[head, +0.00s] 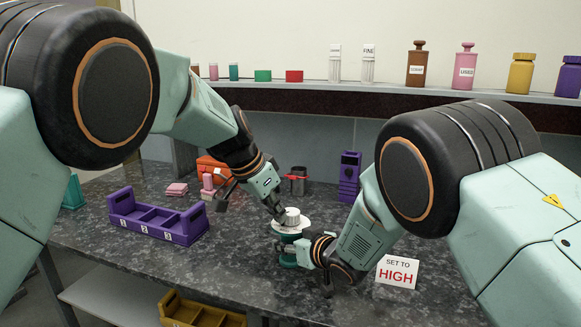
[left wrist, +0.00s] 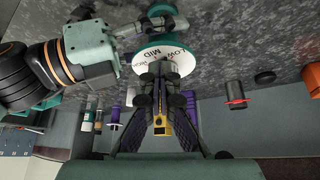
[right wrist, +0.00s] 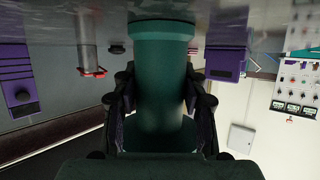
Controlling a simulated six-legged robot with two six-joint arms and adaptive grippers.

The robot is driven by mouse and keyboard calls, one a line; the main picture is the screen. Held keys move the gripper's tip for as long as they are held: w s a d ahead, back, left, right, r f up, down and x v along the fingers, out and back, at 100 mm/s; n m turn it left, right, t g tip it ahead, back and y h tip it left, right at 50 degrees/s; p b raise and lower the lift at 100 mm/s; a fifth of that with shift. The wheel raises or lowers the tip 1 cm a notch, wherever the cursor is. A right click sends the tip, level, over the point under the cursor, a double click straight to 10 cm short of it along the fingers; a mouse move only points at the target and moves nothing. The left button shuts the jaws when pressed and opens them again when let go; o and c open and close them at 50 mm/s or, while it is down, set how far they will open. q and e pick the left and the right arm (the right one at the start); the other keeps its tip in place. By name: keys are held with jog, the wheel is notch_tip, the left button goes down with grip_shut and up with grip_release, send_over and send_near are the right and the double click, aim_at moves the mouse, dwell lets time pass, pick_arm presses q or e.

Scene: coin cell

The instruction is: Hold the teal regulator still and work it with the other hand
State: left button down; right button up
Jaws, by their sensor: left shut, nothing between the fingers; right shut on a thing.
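The teal regulator (head: 288,259) stands upright on the dark speckled counter, with a white dial plate (head: 284,229) and a pale knob (head: 293,215) on top. My right gripper (head: 304,252) is shut on its teal body, which fills the space between the fingers in the right wrist view (right wrist: 160,75). My left gripper (head: 280,214) is shut and empty at the knob's left side; touching or apart, I cannot tell. In the left wrist view the dial plate (left wrist: 172,66) reads LOW and MID; a further word is partly hidden by the fingers. A white card (head: 397,271) reads SET TO HIGH.
A purple numbered tray (head: 160,218) lies at the left. Behind stand a metal cup with red parts (head: 298,181), a purple block (head: 349,177) and an orange object (head: 211,170). A shelf (head: 330,95) with bottles runs along the back. Counter between tray and regulator is clear.

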pick_arm(q)
jog(key=shift+w+a, duration=0.25)
jog(key=shift+w, duration=0.1)
pick_arm(e)
jog(key=shift+a, duration=0.1)
pick_arm(q)
jog(key=shift+s+a, duration=0.15)
jog(key=shift+s+a+r, duration=0.1)
jog(key=shift+s+a, duration=0.05)
jog(key=shift+a, duration=0.05)
notch_tip(320, 180, up, 6)
jog(key=shift+f, duration=0.1)
dwell(0.5)
pick_arm(e)
jog(key=o, duration=1.4)
